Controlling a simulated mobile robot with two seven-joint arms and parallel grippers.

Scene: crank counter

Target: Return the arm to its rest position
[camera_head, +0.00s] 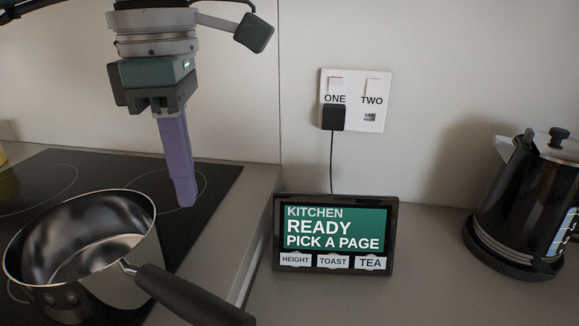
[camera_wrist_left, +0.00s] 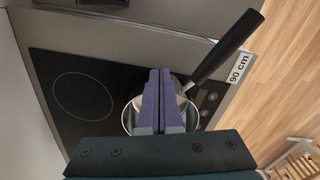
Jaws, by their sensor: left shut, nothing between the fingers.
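My left gripper (camera_head: 184,200) hangs pointing down over the black hob in the head view, behind and to the right of the pan. Its purple fingers are closed together with nothing between them. In the left wrist view the shut fingers (camera_wrist_left: 154,72) cover part of the pan (camera_wrist_left: 131,112). In the head view the steel pan (camera_head: 95,222) sits on the hob with its dark handle (camera_head: 190,294) pointing to the lower right. The gripper appears apart from the pan. My right gripper is in neither view.
The hob (camera_head: 222,180) lies on a grey counter (camera_head: 430,285). A tablet (camera_head: 334,235) reading "KITCHEN READY PICK A PAGE" stands right of it. A wall socket (camera_head: 354,99) with a black plug is above. A black kettle (camera_head: 525,205) stands at far right. A "90 cm" label (camera_wrist_left: 240,66) marks the counter edge.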

